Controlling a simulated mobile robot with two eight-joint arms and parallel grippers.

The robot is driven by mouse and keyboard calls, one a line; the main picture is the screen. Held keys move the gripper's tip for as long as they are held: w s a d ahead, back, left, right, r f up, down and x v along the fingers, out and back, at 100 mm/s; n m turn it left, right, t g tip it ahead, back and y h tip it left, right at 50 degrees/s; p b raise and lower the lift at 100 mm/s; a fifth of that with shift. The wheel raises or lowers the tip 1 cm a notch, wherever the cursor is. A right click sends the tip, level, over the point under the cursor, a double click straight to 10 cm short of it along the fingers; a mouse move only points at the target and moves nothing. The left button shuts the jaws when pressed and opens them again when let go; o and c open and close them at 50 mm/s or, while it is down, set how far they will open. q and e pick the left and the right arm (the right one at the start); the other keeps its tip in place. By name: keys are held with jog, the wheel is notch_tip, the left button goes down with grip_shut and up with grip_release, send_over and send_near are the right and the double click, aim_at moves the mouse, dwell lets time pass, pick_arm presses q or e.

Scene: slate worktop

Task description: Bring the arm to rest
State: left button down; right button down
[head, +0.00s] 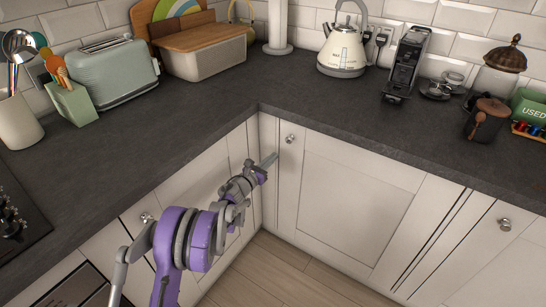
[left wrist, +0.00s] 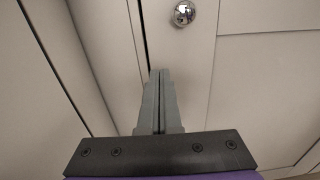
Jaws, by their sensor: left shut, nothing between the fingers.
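My left arm comes in from the bottom left of the head view, purple and grey. Its gripper (head: 270,160) is in front of the lower cupboards at the inner corner, below the worktop's edge. In the left wrist view the two grey fingers (left wrist: 159,100) are together with nothing between them. They point at the pale cupboard fronts, below a round metal knob (left wrist: 184,13). I cannot tell whether the fingertips touch the cupboard. My right gripper is in neither view.
The dark slate worktop (head: 330,110) forms an L. A toaster (head: 112,75), a bread bin (head: 207,58), a kettle (head: 342,48) and a coffee machine (head: 405,65) stand along the walls. The cupboard door (head: 350,200) is shut. The wooden floor (head: 285,275) looks clear.

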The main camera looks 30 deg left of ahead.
pick_arm(q)
jog(key=s+a, duration=0.1)
jog(key=s, duration=0.8)
jog(key=shift+s+p, duration=0.25)
jog(key=shift+p, duration=0.1)
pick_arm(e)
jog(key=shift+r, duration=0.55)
